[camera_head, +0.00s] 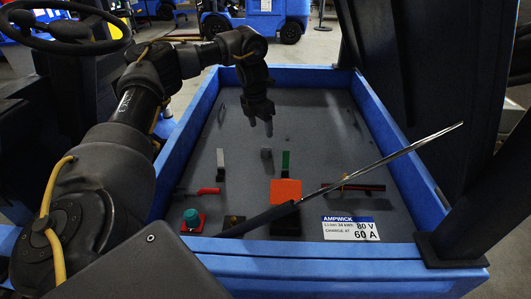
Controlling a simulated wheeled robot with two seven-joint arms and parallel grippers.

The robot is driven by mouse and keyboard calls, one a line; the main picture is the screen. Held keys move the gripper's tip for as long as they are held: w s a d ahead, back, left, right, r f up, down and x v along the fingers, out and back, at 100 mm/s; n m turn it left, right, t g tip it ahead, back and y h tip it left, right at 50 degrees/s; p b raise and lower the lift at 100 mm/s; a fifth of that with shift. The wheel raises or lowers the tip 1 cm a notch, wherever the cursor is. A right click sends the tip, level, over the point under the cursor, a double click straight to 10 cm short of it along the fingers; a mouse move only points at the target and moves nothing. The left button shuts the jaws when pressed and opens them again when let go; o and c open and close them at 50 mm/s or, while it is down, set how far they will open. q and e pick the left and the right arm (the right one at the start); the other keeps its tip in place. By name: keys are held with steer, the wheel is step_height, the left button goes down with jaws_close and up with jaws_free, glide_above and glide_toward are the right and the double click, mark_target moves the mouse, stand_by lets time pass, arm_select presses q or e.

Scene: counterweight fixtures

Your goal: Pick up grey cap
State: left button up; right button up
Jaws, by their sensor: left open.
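A small grey cap-like piece (266,153) stands on the dark grey floor of the blue-edged tray, near its middle. I take it for the grey cap, though it is small and its details are hard to make out. My left gripper (260,127) points down above and slightly behind the piece in the picture, apart from it. Its jaws are open and nothing shows between them. My right gripper is out of view.
A blue rim (394,140) surrounds the tray. A long rod (385,158) slants across its right front. A grey upright tab (220,160), a green tab (286,160), an orange block (286,191) and a teal knob (192,217) stand nearby. The tray's back is mostly clear.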

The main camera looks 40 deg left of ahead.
arm_select(q)
steer(key=b, duration=0.2)
glide_above(266, 146)
steer(key=s, duration=0.2)
steer(key=f, duration=0.5)
steer(key=shift+w+a, duration=0.2)
steer(key=shift+w, duration=0.05)
steer(key=shift+w+f, duration=0.1)
steer(key=shift+f, duration=0.15)
steer(key=f, duration=0.3)
steer(key=w+f+b, duration=0.1)
steer(key=shift+d+f, duration=0.2)
steer(key=shift+d, duration=0.05)
steer(key=shift+w+f, duration=0.1)
steer(key=shift+f, duration=0.3)
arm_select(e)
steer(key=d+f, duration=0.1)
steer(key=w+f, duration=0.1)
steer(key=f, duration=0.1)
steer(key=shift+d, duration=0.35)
arm_select(q)
steer(key=shift+r, duration=0.1)
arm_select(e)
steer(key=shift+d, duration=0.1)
arm_select(q)
steer(key=shift+c, duration=0.6)
steer(key=c, duration=0.6)
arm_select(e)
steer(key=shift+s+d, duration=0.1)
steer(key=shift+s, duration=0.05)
